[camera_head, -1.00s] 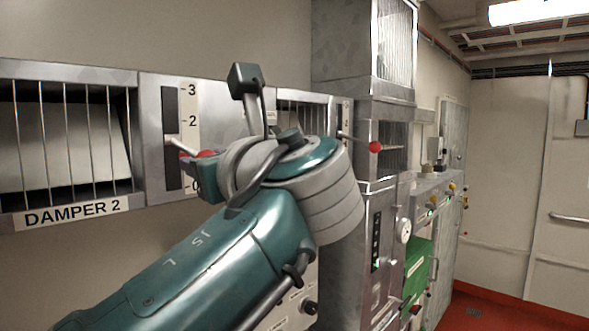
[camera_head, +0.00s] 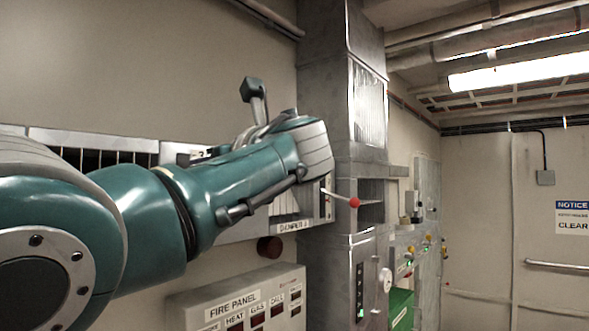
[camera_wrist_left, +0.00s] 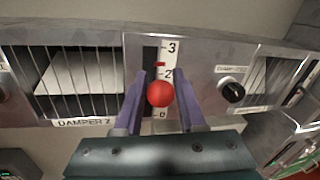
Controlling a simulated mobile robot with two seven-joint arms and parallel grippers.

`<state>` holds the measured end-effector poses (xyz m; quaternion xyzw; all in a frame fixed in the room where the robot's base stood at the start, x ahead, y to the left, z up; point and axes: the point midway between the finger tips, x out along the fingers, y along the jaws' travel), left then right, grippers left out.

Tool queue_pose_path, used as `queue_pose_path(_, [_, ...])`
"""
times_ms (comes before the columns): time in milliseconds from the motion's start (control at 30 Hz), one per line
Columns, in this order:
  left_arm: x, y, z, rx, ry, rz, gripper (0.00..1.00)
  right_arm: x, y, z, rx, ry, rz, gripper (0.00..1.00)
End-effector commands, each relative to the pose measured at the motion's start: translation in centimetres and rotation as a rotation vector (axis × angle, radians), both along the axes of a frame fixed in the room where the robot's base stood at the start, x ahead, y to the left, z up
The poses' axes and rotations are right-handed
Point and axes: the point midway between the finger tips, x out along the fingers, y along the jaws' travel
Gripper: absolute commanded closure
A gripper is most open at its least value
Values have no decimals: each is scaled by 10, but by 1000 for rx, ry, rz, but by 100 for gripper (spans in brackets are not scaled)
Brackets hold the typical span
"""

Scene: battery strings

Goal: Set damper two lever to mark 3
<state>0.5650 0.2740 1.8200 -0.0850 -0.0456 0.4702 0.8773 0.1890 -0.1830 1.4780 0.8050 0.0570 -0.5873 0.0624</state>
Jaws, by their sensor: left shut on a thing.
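In the left wrist view, the damper two lever's red knob (camera_wrist_left: 160,94) stands out in front of a slotted plate (camera_wrist_left: 137,52) with a mark scale (camera_wrist_left: 169,60). The knob appears just below the 2 mark, but it hides the lower marks and the lever's shaft. A small red line shows on the scale between 2 and 3. The purple fingers of my left gripper (camera_wrist_left: 160,104) are on both sides of the knob, shut on it. In the head view my left arm covers the lever and the gripper. My right gripper is not in view.
The barred DAMPER 2 window (camera_wrist_left: 80,82) is left of the scale. A black dial (camera_wrist_left: 232,91) is to its right. Another lever with a red knob (camera_head: 355,203) projects farther right. A fire panel (camera_head: 240,300) is below my arm.

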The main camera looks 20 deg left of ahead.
Motion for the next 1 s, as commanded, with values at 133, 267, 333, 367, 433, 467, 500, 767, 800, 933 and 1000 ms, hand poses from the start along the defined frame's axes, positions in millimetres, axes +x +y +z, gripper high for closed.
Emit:
queue_pose_path(133, [3, 7, 14, -86, 30, -3, 100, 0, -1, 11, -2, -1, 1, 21])
queue_pose_path(267, [5, 11, 18, -150, 58, -3, 100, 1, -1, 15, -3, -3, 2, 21])
queue_pose_path(333, [6, 13, 19, -177, 70, -4, 100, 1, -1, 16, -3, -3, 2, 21])
queue_pose_path(367, [6, 14, 20, -189, 74, -4, 100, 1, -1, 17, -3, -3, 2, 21])
queue_pose_path(433, [7, 15, 21, -208, 83, -4, 100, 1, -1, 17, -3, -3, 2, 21])
queue_pose_path(467, [7, 16, 21, -215, 88, -5, 100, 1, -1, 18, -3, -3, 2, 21])
queue_pose_path(500, [7, 16, 21, -223, 92, -5, 100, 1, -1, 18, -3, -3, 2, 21])
queue_pose_path(767, [8, 17, 20, -246, 103, -5, 100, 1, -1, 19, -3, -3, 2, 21])
queue_pose_path(800, [8, 17, 20, -247, 103, -6, 100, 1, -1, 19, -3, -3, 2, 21])
queue_pose_path(933, [8, 17, 19, -248, 104, -6, 100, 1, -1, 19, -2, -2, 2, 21])
queue_pose_path(1000, [8, 17, 19, -248, 105, -6, 100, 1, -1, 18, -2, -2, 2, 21])
